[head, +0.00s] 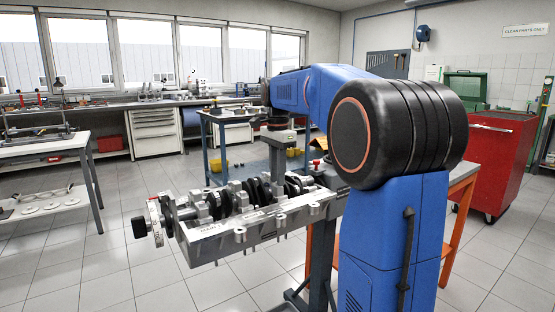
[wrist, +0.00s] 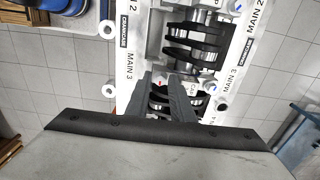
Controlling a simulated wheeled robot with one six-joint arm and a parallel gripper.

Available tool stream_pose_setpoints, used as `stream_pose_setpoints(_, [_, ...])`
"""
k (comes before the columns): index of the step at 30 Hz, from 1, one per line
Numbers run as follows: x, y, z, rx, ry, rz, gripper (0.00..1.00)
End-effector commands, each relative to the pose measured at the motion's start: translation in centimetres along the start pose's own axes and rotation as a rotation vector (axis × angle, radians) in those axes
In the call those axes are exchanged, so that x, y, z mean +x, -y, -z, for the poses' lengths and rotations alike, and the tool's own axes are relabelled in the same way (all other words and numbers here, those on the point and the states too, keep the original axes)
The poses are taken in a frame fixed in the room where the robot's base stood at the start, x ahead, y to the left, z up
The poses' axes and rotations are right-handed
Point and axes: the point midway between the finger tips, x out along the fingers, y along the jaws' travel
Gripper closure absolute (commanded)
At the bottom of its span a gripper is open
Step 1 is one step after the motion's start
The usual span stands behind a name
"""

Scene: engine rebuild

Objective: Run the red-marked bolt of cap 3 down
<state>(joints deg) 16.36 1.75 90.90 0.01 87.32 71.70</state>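The crankcase (head: 215,240) lies belly-up on a stand in the head view, with the crankshaft (head: 172,215) and several bearing caps along it. In the wrist view its white rails (wrist: 135,60) carry the labels MAIN 2 and MAIN 3. My gripper (wrist: 160,82) points down at the MAIN 3 area, its dark fingers on either side of a small spot with a red mark (wrist: 158,88). The bolt there is mostly hidden, and I cannot tell whether the fingers touch it. A blue-marked bolt (wrist: 207,87) shows to the right on the same cap.
A red tool cabinet (head: 497,160) stands at the right. A white table (head: 45,145) is at the left, and a blue-framed bench (head: 232,118) stands behind the crankcase. The tiled floor in front of and left of the stand is clear.

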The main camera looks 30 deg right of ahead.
Motion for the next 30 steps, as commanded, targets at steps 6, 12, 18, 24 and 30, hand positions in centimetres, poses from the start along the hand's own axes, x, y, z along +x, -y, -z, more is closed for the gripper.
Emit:
stream_pose_setpoints(6, [-2.9,0.1,0.0,0.000,-0.001,0.003,0.79])
stream_pose_setpoints(12, [-7.0,0.1,0.0,0.000,-0.001,0.004,0.79])
stream_pose_setpoints(18, [-10.9,0.1,0.1,0.000,-0.001,0.002,0.79])
stream_pose_setpoints(24, [-14.5,0.0,0.0,0.000,-0.001,0.003,0.79])
stream_pose_setpoints(30, [-16.5,0.1,0.1,0.000,-0.001,0.002,0.79])
